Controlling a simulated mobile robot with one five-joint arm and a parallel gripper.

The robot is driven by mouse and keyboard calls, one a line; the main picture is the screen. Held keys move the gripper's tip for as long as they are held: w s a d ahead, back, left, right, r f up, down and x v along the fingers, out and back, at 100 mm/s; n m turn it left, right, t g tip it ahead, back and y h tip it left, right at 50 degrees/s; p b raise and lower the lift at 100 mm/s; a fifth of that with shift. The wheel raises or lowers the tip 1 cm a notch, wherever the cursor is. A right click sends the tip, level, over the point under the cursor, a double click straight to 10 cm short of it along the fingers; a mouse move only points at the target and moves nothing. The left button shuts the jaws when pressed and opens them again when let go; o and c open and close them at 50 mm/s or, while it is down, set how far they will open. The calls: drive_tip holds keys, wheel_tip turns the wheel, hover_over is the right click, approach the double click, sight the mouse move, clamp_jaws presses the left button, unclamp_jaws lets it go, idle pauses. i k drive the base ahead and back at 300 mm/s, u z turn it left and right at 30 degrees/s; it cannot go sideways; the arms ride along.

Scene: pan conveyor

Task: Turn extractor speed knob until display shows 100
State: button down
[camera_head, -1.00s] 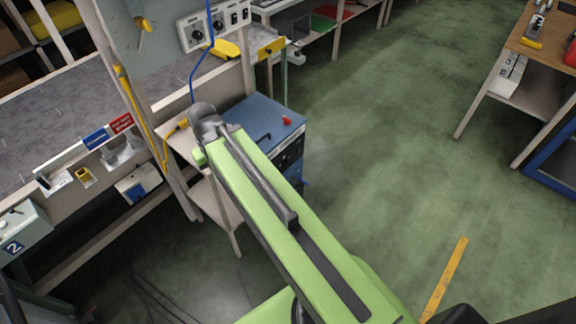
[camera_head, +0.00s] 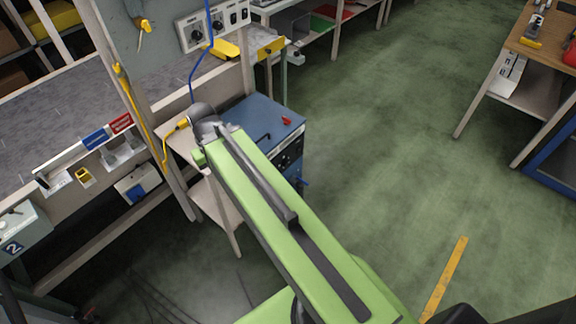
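A pale control panel (camera_head: 224,20) with two dark round knobs and some switches hangs at the top, on the bench frame. Its left knob (camera_head: 196,30) and right knob (camera_head: 217,24) are small here, and I cannot tell whether either is the extractor speed knob. A blue cabinet (camera_head: 262,116) stands behind my arm, with small dark controls (camera_head: 290,152) on its front, partly covered by the arm. I can read no display showing a number. My green arm reaches from the bottom to a grey joint near the cabinet. My gripper is not visible.
A grey-topped workbench (camera_head: 60,110) with signs and small holders fills the left. A blue cable (camera_head: 192,85) and a yellow cable (camera_head: 160,150) hang by the post. A wooden table (camera_head: 545,40) stands at the right. The green floor (camera_head: 390,130) between is open.

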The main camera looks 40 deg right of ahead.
sight(286, 163)
drive_tip(key=u, duration=0.15)
drive_tip(key=k, duration=0.5)
drive_tip(key=z, duration=0.8)
drive_tip(key=i, duration=0.25)
drive_tip(key=u, duration=0.15)
